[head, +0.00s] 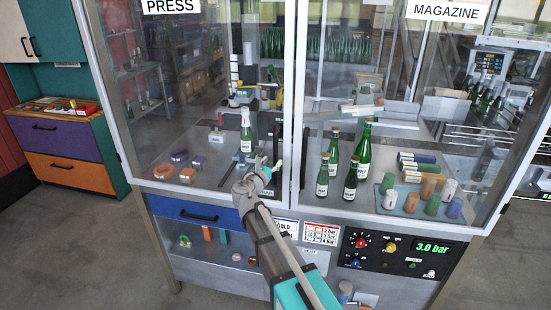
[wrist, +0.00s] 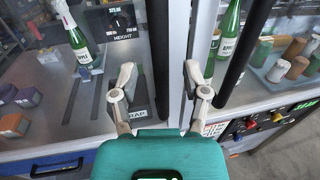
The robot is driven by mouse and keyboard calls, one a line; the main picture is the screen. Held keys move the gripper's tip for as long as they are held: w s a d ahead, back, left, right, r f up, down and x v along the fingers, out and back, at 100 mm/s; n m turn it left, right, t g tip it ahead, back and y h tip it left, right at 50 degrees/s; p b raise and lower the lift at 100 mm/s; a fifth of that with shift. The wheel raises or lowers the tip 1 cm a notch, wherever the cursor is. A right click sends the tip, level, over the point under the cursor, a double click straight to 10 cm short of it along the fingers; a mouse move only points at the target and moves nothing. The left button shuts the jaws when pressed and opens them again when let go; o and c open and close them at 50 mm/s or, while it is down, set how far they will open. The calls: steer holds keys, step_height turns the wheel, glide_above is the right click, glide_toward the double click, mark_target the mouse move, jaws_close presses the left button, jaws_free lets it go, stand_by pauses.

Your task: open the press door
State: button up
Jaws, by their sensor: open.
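The press door (head: 185,95) is a glass panel in a grey frame on the left of the cabinet, under the PRESS sign (head: 171,6). It looks shut. Its black vertical handle (head: 277,150) stands near the centre post. In the wrist view the handle (wrist: 158,50) runs upright between my two fingers. My gripper (head: 263,172) is open, in front of the handle's lower part, and also shows in the wrist view (wrist: 158,78). I see no finger closed on the handle; the exact gap is unclear. Part of the handle is hidden behind my gripper in the head view.
The magazine door (head: 410,120) adjoins on the right, with its own black handle (wrist: 241,45). Behind the glass stand green bottles (head: 363,150) and a tray of capsules (head: 385,205). Below are a blue drawer (head: 190,211) and a control panel (head: 395,250). Floor at left is clear.

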steer(key=shift+x, duration=1.75)
jaws_close()
